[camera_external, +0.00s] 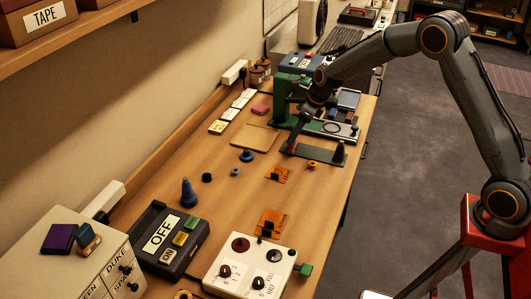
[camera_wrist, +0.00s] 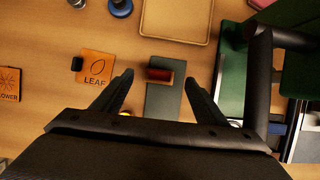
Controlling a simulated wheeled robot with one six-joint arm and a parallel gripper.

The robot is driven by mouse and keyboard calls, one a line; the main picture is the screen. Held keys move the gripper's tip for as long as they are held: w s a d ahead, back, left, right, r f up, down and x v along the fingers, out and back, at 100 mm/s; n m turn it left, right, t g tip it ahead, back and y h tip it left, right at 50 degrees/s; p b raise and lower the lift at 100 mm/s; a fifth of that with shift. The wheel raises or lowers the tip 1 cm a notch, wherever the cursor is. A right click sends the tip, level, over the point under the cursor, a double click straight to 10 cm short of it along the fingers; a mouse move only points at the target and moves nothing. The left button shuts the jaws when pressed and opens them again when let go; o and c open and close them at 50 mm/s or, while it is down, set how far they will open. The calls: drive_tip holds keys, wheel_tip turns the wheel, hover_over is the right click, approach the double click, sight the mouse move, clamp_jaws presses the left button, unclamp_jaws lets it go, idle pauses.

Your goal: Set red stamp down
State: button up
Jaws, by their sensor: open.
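The red stamp (camera_wrist: 160,75) is a small dark-red block in the wrist view. It stands at the far end of a dark grey-green plate (camera_wrist: 164,103). My gripper (camera_wrist: 158,79) is open, with one finger on each side of the stamp in the picture and a visible gap to both. I cannot tell how high the fingers are above the plate. In the external view my gripper (camera_external: 290,146) is low over the left end of the plate (camera_external: 311,156), and the stamp cannot be made out there.
An orange LEAF tile (camera_wrist: 97,67) with a black block lies left of the plate, and a FLOWER tile (camera_wrist: 8,84) farther left. A tan tray (camera_wrist: 176,20) lies beyond. A green machine (camera_external: 286,101) stands close by. A dark cone (camera_external: 339,151) is at the plate's right end.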

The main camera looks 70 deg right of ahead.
drive_tip(key=b+v, duration=0.2)
drive_tip(key=v, duration=0.6)
drive_tip(key=s+a+f+n+g, duration=0.1)
drive_tip(key=s+a+f+n, duration=0.1)
drive_tip(key=s+a+n, duration=0.5)
drive_tip(key=s+a+f+n+g, duration=0.1)
drive_tip(key=s+a+f+n, duration=0.15)
drive_tip(key=a+n, duration=0.7)
drive_tip(key=s+a+f+n, duration=0.2)
drive_tip(key=s+a+n, duration=0.4)
drive_tip(key=s+n, duration=0.3)
drive_tip(key=s+a+f+n+g, duration=0.1)
drive_tip(key=s+a+f+n, duration=0.1)
drive_tip(key=s+a+n, duration=0.4)
drive_tip(key=shift+s+a+n, duration=0.3)
drive_tip(key=shift+s+n, duration=1.7)
drive_tip(key=shift+n, duration=0.25)
